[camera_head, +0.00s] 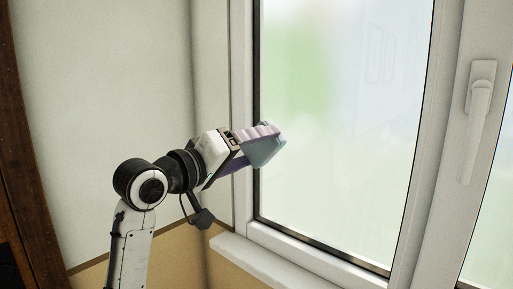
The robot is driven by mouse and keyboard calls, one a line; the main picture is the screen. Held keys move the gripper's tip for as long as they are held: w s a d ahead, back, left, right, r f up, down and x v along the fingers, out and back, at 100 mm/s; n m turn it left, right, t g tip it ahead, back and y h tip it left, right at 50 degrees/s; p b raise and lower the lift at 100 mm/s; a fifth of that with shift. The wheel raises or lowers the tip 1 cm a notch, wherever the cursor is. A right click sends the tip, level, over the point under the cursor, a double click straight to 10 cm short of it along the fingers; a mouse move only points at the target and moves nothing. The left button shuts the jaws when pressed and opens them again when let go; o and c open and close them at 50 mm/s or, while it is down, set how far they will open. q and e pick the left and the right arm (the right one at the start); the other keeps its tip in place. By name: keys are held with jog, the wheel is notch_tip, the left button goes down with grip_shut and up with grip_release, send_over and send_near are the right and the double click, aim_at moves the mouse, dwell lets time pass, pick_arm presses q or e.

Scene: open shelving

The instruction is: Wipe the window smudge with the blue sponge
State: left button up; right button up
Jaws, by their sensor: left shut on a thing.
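My left gripper (252,142) reaches in from the left and is shut on the blue sponge (267,150), which looks grey-blue and sits tilted between the fingers. The sponge overlaps the lower left part of the window pane (340,130) in the picture. I cannot tell whether it touches the glass. The pane is hazy, with a blurred green patch at the upper left. No smudge stands out clearly from the haze. My right gripper is not in view.
The white window frame (330,262) surrounds the pane, with a sill (262,264) below. A white handle (478,120) is on the right. A plain wall (100,100) and a dark wooden edge (28,150) are on the left.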

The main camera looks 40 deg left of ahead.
pick_arm(q)
jog(key=shift+s+a, duration=0.15)
jog(key=shift+s, duration=1.35)
